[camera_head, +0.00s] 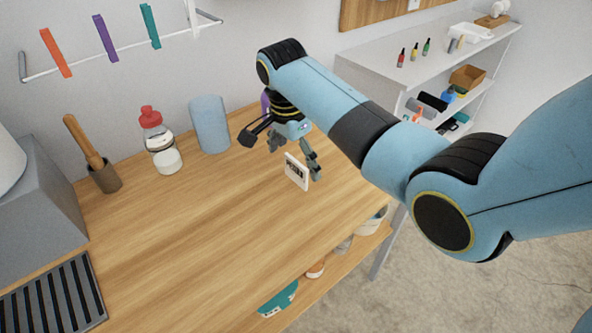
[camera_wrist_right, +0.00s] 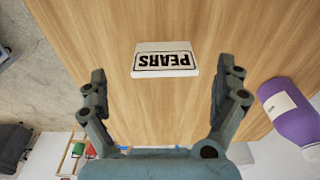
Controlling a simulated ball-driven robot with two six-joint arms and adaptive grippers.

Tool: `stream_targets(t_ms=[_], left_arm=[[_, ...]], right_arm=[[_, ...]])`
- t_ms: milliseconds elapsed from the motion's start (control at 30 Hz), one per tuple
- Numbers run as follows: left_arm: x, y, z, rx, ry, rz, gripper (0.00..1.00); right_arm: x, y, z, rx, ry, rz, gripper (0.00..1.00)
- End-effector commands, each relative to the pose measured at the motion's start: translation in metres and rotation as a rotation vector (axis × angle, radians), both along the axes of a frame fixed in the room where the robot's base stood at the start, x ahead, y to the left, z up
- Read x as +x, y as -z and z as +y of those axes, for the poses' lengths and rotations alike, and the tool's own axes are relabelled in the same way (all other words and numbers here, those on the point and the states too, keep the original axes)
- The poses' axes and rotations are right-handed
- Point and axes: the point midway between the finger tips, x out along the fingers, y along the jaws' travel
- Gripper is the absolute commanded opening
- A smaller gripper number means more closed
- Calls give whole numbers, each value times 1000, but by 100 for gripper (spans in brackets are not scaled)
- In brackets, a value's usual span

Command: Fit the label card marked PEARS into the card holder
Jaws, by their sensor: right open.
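The white PEARS card (camera_head: 297,171) stands nearly upright on the wooden table, with black framed lettering. In the right wrist view the PEARS card (camera_wrist_right: 165,60) appears upside down, just beyond the fingertips and centred between them. My right gripper (camera_head: 295,160) is open and empty, right behind the card in the head view; its spread fingers (camera_wrist_right: 160,84) also show in the wrist view. I cannot make out a separate card holder in either view. My left gripper is not in view.
A purple bottle (camera_wrist_right: 291,112) stands close beside the right gripper. A blue cup (camera_head: 209,125), a red-capped bottle (camera_head: 161,142) and a pestle pot (camera_head: 104,177) line the back. A black rack (camera_head: 55,296) lies front left. The table middle is clear.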

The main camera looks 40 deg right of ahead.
Motion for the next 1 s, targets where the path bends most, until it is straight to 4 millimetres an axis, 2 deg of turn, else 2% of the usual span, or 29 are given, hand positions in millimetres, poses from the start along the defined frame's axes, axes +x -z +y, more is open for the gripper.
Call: stream_targets(t_ms=[200, 300, 567, 900, 1000], left_arm=[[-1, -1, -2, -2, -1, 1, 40], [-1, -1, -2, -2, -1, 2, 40], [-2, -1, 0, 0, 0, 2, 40], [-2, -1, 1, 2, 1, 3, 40], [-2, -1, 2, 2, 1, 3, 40]], right_arm=[[5, 33, -3, -1, 0, 4, 99], [5, 43, -4, -1, 0, 2, 99], [5, 45, -5, -1, 0, 1, 99], [5, 45, -5, -1, 0, 1, 55], [5, 45, -5, -1, 0, 1, 53]])
